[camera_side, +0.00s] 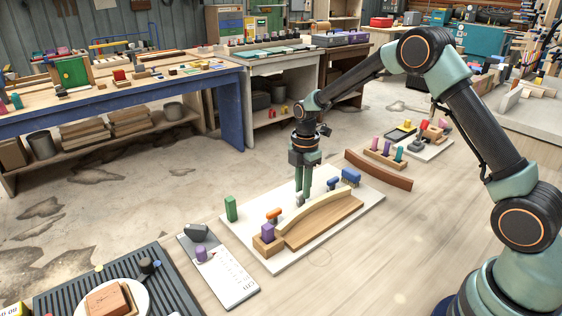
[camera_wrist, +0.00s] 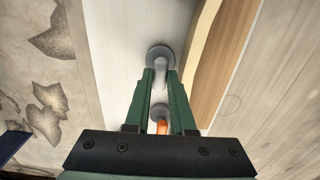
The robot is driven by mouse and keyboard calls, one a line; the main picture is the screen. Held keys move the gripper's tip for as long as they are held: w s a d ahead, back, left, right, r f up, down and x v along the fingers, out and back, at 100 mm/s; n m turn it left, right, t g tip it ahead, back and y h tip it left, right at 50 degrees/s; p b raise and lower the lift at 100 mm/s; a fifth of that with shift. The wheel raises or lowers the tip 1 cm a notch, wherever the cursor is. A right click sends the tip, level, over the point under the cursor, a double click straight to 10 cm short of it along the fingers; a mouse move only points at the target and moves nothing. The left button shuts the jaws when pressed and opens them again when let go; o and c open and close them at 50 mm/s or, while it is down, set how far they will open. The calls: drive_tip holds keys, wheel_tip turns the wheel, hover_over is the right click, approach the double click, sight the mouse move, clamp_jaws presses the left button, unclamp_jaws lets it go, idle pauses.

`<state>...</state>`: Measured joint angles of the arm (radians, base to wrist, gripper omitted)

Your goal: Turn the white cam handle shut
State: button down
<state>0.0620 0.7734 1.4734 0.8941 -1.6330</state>
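The white cam handle (camera_wrist: 161,63) shows as a pale grey-white lever on a round grey disc (camera_wrist: 160,52) in the wrist view. My gripper (camera_wrist: 161,76) reaches down over it, with its two green fingertips on either side of the lever. Whether the fingers touch the lever is too small to tell. In the side view my gripper (camera_side: 302,197) points straight down beside the curved wooden stringer (camera_side: 317,212), and a small grey-white part shows at its tips. The lever is mostly hidden there. The stringer lies on a wooden form on the white board (camera_side: 262,252).
An orange cam handle (camera_side: 273,214) stands nearer the purple block (camera_side: 268,231); blue handles (camera_side: 350,176) stand at the far end. A green block (camera_side: 231,208) stands at the board's left edge. The board's left strip is clear.

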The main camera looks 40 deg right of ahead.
drive_tip(key=m, duration=0.4)
drive_tip(key=shift+m, duration=0.4)
drive_tip(key=m, duration=0.4)
drive_tip(key=shift+r, duration=0.1)
drive_tip(key=m, duration=0.5)
drive_tip(key=shift+m, duration=2)
drive_tip(key=c, duration=1)
unclamp_jaws()
drive_tip(key=shift+c, duration=0.2)
